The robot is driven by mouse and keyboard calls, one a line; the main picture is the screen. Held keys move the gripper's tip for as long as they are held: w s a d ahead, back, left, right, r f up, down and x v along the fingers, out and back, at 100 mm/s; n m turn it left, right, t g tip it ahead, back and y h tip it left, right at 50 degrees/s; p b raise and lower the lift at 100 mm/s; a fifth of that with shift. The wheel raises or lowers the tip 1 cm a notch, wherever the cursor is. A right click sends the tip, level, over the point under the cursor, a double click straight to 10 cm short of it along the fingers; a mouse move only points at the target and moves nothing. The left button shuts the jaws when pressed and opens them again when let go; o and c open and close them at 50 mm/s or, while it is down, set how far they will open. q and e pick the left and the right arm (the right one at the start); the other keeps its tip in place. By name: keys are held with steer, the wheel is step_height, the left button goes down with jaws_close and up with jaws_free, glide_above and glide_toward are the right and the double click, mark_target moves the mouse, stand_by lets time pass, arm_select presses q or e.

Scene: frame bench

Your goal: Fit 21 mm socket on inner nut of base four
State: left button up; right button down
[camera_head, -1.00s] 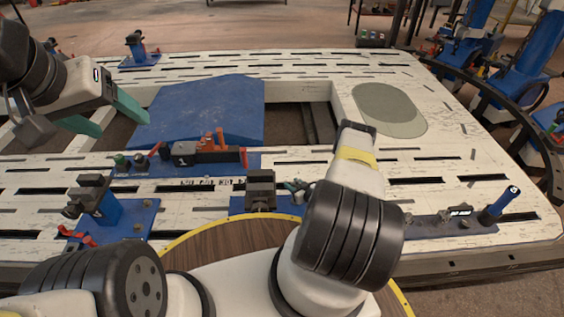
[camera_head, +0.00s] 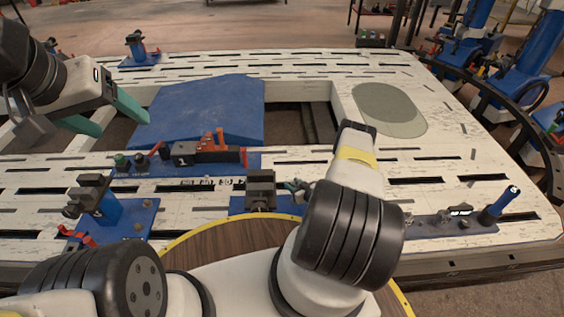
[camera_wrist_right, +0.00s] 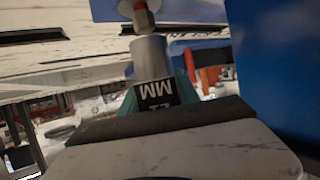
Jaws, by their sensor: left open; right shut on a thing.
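In the right wrist view, a grey cylindrical socket (camera_wrist_right: 151,58) with a black label reading MM stands between the teal fingers of my right gripper (camera_wrist_right: 157,94), which is shut on it. A hex nut (camera_wrist_right: 143,20) on a bolt is just beyond the socket's open end, nearly in line with it. I cannot tell whether they touch. In the head view my right arm (camera_head: 350,235) hides most of that area. My left gripper (camera_head: 104,114) is open and empty, over the frame's left side. I cannot read which base is number four.
A blue base (camera_head: 247,163) with a block marked 1 and red parts sits mid-frame. Other blue bases stand at front left (camera_head: 140,222), front centre (camera_head: 238,205) and front right (camera_head: 485,228). A blue sloped panel (camera_head: 205,105) lies behind. The white slotted frame top (camera_head: 440,170) has free room at right.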

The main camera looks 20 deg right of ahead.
steer(key=shift+f, duration=1.9)
steer(key=c, duration=0.8)
jaws_free()
steer(key=shift+s, duration=0.1)
steer(key=v, duration=0.7)
steer(key=shift+s+d+r, duration=0.1)
steer(key=shift+s+r, duration=0.1)
